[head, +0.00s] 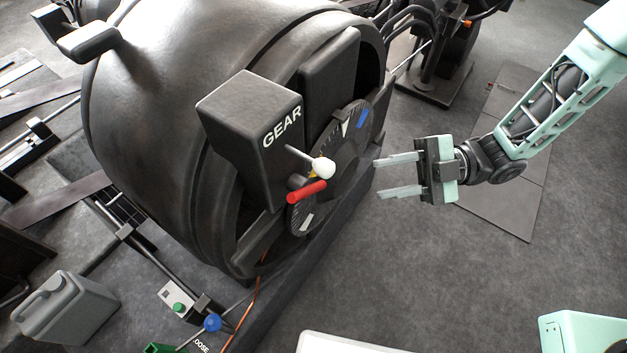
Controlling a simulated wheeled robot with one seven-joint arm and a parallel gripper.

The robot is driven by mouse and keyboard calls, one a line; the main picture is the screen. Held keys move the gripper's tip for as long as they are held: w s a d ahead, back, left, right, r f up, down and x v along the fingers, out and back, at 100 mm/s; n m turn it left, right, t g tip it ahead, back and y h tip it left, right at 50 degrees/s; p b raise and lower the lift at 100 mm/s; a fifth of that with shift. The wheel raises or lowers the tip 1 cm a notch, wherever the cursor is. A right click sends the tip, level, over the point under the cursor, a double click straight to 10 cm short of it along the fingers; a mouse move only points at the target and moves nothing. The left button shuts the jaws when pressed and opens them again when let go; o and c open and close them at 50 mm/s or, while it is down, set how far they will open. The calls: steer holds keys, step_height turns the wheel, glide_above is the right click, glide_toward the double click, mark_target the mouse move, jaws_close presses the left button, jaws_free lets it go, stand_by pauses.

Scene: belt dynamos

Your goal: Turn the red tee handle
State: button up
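The red tee handle (307,192) is a short red bar on the front of the large black dynamo, low on the dial and just below a white knob (322,167). My gripper (379,177) is to the right of the handle, with its two pale fingers spread apart and pointing left toward the dial. Nothing is between the fingers, and a gap separates them from the handle. The dark dial plate (354,143) behind the handle carries blue, white and yellow marks. The handle's stem is mostly hidden.
A black box marked GEAR (254,135) juts out above and left of the handle. The white knob's lever sticks out close by. A blue knob (212,322), a green button box (179,306) and a grey canister (66,308) are at lower left. The floor at right is mostly open.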

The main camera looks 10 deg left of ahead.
mark_target(310, 191)
steer(key=p+x, duration=0.2)
steer(key=x, duration=1.1)
steer(key=shift+a, duration=0.15)
jaws_close()
